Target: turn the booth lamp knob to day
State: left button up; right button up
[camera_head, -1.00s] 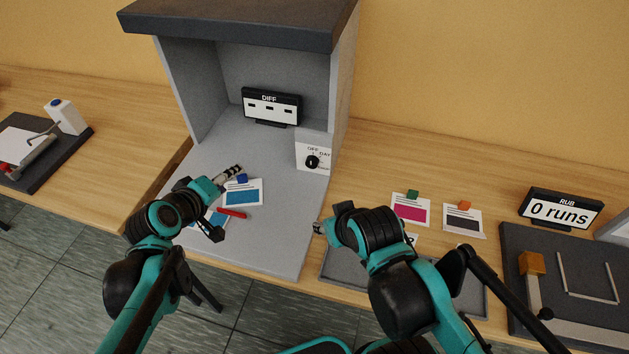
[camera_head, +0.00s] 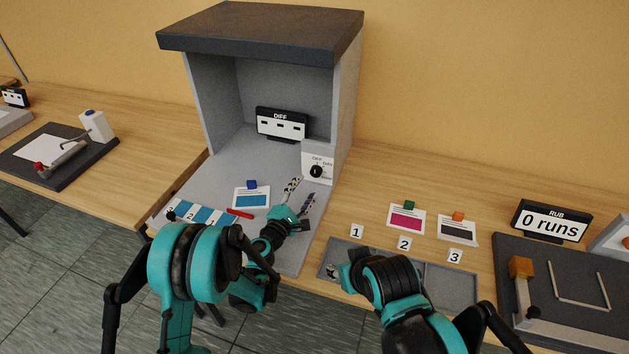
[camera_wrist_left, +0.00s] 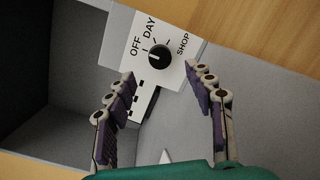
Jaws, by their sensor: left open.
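The booth lamp knob (camera_head: 316,171) is a round black dial on a white panel on the right side of the grey booth. The left wrist view shows the knob (camera_wrist_left: 159,53) with the labels OFF, DAY and SHOP around it. Its pale pointer mark is too small to read surely. My left gripper (camera_head: 300,193) is open and empty, below and in front of the knob and apart from it. In the left wrist view the knob appears just beyond the gap between the fingertips (camera_wrist_left: 160,73). My right gripper (camera_head: 333,271) is over the grey tray, its fingers mostly hidden.
The grey booth (camera_head: 260,21) has a dark hood and holds a DIFF display (camera_head: 282,124). A blue card (camera_head: 252,198), a red pen (camera_head: 240,213) and a colour strip (camera_head: 195,213) lie on its floor. A compartment tray (camera_head: 450,287) and 0 runs sign (camera_head: 550,221) are right.

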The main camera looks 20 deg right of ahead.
aim_at(315, 173)
pick_arm(q)
jog(key=b+x, duration=0.1)
jog(key=x, duration=0.6)
jog(key=c, duration=1.2)
